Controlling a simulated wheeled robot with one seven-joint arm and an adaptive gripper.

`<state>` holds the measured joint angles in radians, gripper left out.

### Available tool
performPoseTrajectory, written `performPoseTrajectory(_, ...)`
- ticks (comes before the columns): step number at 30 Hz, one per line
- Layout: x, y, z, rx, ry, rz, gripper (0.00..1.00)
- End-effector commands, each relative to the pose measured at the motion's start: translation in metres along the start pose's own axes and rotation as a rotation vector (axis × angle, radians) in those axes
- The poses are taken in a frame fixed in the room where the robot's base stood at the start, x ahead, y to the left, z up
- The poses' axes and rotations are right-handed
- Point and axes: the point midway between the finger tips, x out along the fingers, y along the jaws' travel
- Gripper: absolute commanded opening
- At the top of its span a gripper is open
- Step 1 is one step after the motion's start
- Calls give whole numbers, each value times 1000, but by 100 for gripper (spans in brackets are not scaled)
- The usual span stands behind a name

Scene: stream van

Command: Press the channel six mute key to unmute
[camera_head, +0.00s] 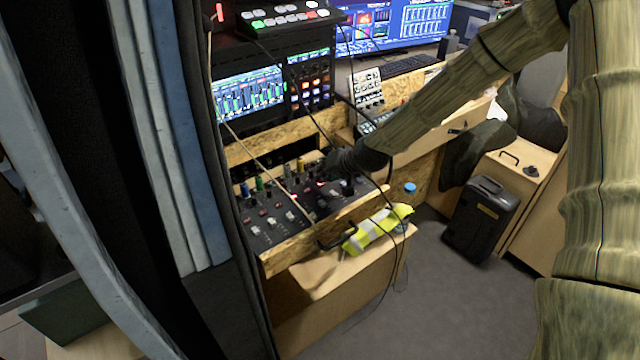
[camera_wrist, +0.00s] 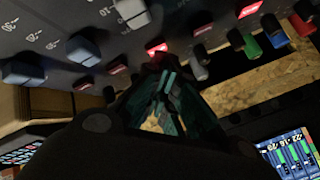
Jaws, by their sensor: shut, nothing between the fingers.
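The mixer panel (camera_head: 262,232) is a dark sloped surface with coloured knobs, fader caps and small keys, set in a chipboard frame. The channel numbers are not readable, so I cannot tell which key is channel six. In the head view my gripper (camera_head: 328,176) is low over the panel's right part, hiding some keys.
Green (camera_wrist: 250,46), blue (camera_wrist: 276,37) and grey (camera_wrist: 196,64) knobs stand close to the fingers. Fader caps (camera_wrist: 83,48) lie on the other side. Cables hang across the panel, and a yellow hi-vis vest (camera_head: 375,230) lies in front. Screens (camera_head: 250,92) stand behind.

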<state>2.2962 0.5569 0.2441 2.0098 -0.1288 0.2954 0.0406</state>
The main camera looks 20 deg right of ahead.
Motion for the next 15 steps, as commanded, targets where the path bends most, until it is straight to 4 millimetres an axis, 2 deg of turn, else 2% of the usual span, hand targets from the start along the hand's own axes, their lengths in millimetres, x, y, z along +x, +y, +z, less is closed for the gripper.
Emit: performPoseTrajectory(15,-5,-3,-3,0,0,0,0)
